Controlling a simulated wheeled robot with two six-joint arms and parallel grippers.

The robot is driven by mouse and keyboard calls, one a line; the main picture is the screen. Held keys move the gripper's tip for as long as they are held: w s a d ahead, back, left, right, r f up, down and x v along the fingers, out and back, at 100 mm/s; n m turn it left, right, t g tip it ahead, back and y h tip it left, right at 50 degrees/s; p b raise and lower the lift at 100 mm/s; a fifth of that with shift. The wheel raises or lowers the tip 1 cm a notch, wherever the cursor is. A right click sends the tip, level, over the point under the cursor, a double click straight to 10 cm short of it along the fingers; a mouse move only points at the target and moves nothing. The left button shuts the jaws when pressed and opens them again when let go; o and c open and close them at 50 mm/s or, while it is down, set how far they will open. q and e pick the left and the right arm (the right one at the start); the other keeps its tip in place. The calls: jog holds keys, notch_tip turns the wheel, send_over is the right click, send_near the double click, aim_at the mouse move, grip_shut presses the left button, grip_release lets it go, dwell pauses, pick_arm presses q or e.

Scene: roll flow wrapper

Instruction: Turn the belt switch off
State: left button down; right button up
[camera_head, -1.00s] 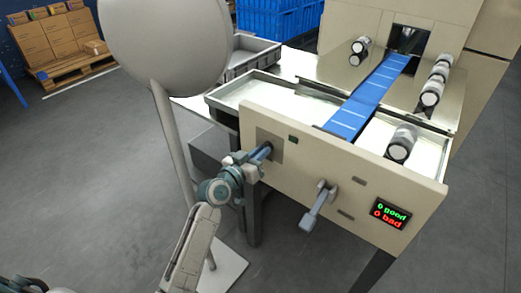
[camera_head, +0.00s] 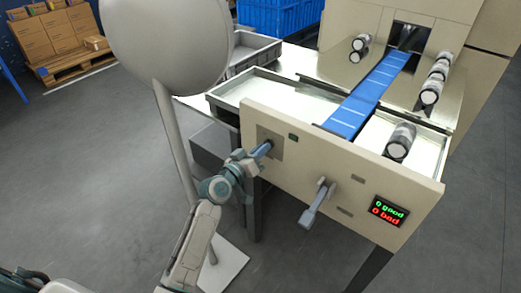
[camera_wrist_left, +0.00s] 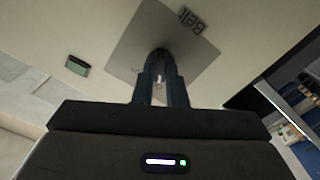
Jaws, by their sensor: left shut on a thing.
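The belt switch sits on a grey square plate (camera_head: 272,141) at the left end of the machine's beige front panel. In the left wrist view the plate (camera_wrist_left: 130,50) carries a label (camera_wrist_left: 191,19) reading "Belt". My left gripper (camera_head: 262,150) is at the switch, with its fingers (camera_wrist_left: 161,82) closed on the dark switch knob (camera_wrist_left: 158,56) in front of the plate. The fingers hide much of the knob, so its setting cannot be told. My right gripper is not in view.
A grey lever (camera_head: 318,203) sticks out of the panel to the right. A display (camera_head: 388,211) reads 0 good, 0 bad. The blue belt (camera_head: 366,99) runs above, with dark-and-white rolls (camera_head: 400,141) beside it.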

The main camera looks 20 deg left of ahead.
pick_arm(q)
jog(key=c, duration=1.5)
grip_release()
jog(key=shift+o, duration=0.2)
jog(key=v, duration=1.1)
